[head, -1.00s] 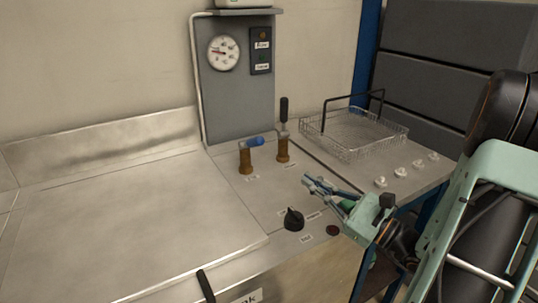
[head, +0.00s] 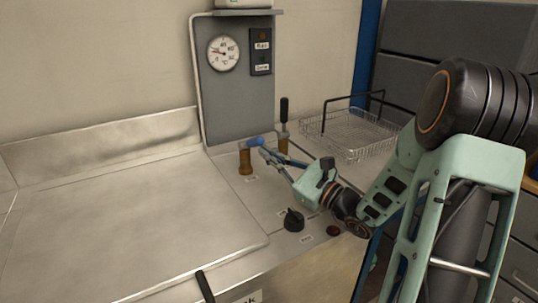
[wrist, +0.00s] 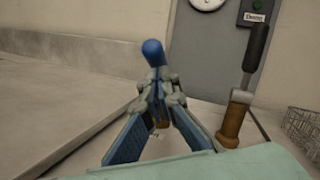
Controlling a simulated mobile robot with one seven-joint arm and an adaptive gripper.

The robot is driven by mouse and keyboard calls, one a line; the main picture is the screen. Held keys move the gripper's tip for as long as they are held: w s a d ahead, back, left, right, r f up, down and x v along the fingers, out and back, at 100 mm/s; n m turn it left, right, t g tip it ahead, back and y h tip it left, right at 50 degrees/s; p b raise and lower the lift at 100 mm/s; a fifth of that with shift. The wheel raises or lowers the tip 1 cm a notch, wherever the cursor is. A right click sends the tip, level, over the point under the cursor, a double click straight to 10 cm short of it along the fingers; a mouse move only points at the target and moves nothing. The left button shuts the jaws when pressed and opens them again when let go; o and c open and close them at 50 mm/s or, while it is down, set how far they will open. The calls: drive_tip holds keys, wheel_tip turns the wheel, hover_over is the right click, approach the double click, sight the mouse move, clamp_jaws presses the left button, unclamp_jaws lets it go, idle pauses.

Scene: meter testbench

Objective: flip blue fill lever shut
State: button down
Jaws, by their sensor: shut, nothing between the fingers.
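The blue fill lever (head: 254,142) lies roughly level on top of its brass valve post (head: 245,162), its blue end pointing right in the head view. In the wrist view the blue handle (wrist: 152,52) shows just beyond and above my fingertips, which hide most of the post below it. My gripper (head: 264,153) is shut and empty, its tips right at the lever's blue end. It also shows in the wrist view (wrist: 157,82). I cannot tell whether the tips touch the lever.
A second valve with an upright black lever (head: 284,110) stands close on the right. A grey panel (head: 230,108) with a round gauge (head: 224,53) rises behind. A wire basket (head: 352,136) sits at back right. A black knob (head: 293,220) is in front. The left bench top (head: 120,220) is clear.

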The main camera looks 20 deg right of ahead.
drive_tip(key=shift+r+p, duration=0.2)
drive_tip(key=shift+p, duration=0.15)
drive_tip(key=shift+r+g+p, duration=0.15)
drive_tip(key=shift+g+p, duration=0.15)
drive_tip(key=shift+p, duration=0.25)
drive_tip(key=shift+w+r+p, duration=0.1)
drive_tip(key=shift+r+p, duration=0.1)
drive_tip(key=shift+p, duration=0.3)
drive_tip(key=w+a+r+m+g+h+p, duration=0.2)
drive_tip(key=w+r+g+p, duration=0.3)
drive_tip(key=p, duration=1.2)
wheel_tip(320, 180, up, 2)
drive_tip(key=shift+w+r+g+h, duration=0.2)
drive_tip(key=shift+w+g+h, duration=0.2)
drive_tip(key=shift+w+h, duration=0.45)
drive_tip(key=shift+w+r+p, duration=0.15)
drive_tip(key=shift+r+p, duration=0.1)
drive_tip(key=shift+p, duration=0.05)
